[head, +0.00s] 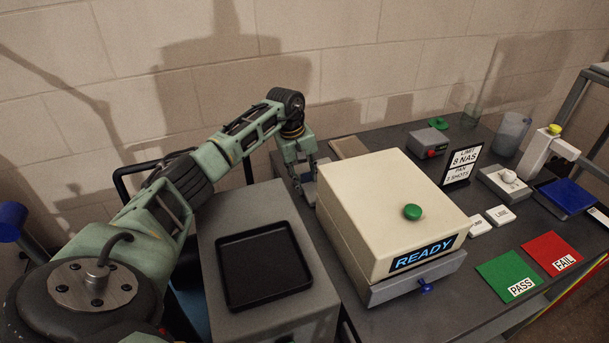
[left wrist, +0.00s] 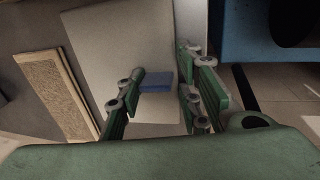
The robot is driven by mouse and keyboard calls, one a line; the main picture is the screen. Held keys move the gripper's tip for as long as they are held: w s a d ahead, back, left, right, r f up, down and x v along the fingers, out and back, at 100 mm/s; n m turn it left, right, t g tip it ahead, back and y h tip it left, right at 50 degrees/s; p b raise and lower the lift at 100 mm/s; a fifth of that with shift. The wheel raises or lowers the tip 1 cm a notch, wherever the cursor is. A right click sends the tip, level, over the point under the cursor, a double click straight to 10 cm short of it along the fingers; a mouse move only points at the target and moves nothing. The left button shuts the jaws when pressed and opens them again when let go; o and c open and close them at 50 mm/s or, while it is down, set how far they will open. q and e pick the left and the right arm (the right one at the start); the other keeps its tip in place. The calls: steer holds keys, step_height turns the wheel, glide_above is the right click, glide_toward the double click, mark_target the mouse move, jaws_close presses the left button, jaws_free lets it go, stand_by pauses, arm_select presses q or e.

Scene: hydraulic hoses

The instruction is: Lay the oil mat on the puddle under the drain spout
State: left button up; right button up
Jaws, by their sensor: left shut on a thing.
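My left gripper (head: 303,185) reaches down beside the left side of the cream test box. In the left wrist view its two fingers (left wrist: 160,100) stand on either side of a small blue block-like thing (left wrist: 157,79). The gripper is shut on this blue thing, in front of a large pale flat surface (left wrist: 130,40). I cannot tell whether the blue thing is the oil mat or a part of it, nor whether the pale surface belongs to it. I cannot make out the puddle or the drain spout. My right gripper is not in view.
The cream box (head: 375,205) with a READY display fills the table's left part. A black tray (head: 265,266) lies on the grey cabinet. A tan board (head: 348,147) lies behind the box. Green PASS (head: 497,270) and red FAIL (head: 540,246) pads lie front right.

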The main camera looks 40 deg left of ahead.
arm_select(q)
steer(key=o, duration=0.8)
steer(key=shift+f, duration=0.15)
steer(key=o, duration=0.5)
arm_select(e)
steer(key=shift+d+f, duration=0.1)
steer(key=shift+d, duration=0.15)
